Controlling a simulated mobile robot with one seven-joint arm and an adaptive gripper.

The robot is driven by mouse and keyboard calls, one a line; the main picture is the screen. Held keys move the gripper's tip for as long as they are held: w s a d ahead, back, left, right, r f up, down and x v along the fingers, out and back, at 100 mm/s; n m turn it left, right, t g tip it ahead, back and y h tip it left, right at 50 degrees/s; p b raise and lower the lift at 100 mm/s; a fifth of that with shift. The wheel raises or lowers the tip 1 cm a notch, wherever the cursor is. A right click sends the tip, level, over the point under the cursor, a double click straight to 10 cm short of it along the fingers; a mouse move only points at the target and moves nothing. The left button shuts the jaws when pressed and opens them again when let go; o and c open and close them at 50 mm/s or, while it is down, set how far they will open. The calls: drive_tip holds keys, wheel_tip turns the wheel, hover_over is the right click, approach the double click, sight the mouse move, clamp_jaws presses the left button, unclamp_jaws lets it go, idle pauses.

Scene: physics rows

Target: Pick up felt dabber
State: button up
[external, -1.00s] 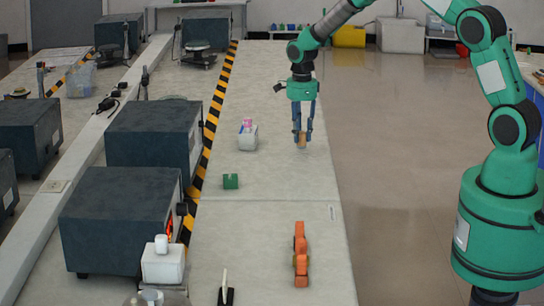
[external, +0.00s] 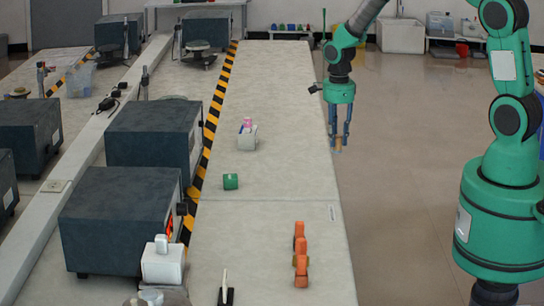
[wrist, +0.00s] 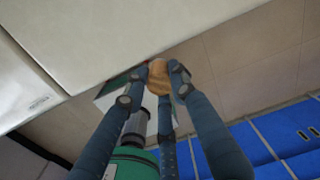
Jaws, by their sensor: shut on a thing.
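My gripper (external: 341,142) has its blue fingers closed around a small tan, rounded piece (external: 338,143), which appears to be the felt dabber. In the wrist view the tan piece (wrist: 159,77) sits between the fingertips (wrist: 160,72), and its lower part is hidden by the fingers. In the external view the gripper hangs at the right edge of the pale bench (external: 275,110), with the floor behind it. The wrist view shows the bench edge just beyond the fingertips.
A white holder (external: 247,141) with pink and blue items stands on the bench. Dark boxes (external: 120,220) line the left side past a striped strip.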

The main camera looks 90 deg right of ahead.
drive_tip(key=shift+s+a, duration=0.35)
drive_tip(key=shift+s, duration=0.05)
